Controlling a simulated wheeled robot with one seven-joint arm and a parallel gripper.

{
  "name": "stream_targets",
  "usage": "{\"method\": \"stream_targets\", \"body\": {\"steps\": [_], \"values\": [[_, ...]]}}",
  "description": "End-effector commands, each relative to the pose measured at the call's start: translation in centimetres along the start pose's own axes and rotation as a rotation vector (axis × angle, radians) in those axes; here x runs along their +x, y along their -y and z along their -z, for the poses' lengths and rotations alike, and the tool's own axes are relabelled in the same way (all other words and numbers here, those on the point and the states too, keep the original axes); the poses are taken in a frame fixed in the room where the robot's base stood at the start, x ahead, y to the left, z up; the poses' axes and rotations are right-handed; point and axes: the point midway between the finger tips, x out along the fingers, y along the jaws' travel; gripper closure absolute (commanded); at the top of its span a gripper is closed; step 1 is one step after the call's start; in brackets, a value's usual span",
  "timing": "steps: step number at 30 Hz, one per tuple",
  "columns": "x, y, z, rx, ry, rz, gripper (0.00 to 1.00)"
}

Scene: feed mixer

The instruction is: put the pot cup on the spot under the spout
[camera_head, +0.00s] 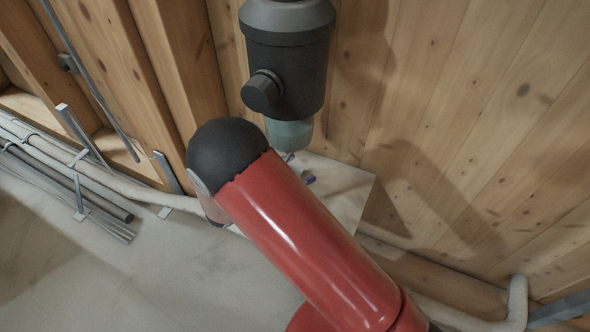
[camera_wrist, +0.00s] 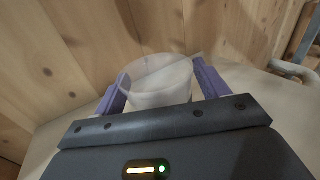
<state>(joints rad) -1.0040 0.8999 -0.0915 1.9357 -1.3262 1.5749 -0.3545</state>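The pot cup (camera_wrist: 160,88) is a whitish, translucent, round cup in the wrist view. It stands between the two purple fingers of my gripper (camera_wrist: 161,72), which appear to close on its sides. In the head view, only small purple bits of my gripper (camera_head: 299,168) show behind my red arm, and I cannot make out the cup there. The spout (camera_head: 290,133) is the greenish, translucent lower end of a dark grey mixer (camera_head: 287,65), just above my gripper in the picture. The spot under the spout is hidden by my arm.
A pale board or tabletop (camera_head: 345,185) lies below the mixer, against the plank wall (camera_head: 450,110). Pipes (camera_head: 75,165) run along the left wall, and a thick pipe (camera_head: 435,280) runs low on the right. The pale floor (camera_head: 150,270) at lower left is clear.

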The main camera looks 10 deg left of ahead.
Motion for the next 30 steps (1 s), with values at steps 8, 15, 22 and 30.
{"method": "stream_targets", "body": {"steps": [8,15,22,30], "values": [[0.0,0.0,0.0,0.0,0.0,0.0,0.21],[-1.9,-0.1,-0.2,0.002,-0.001,-0.004,0.21],[-6.9,-0.1,-0.2,0.001,-0.001,-0.005,0.21],[-11.2,0.0,-0.3,0.0,0.0,-0.002,0.21]]}}
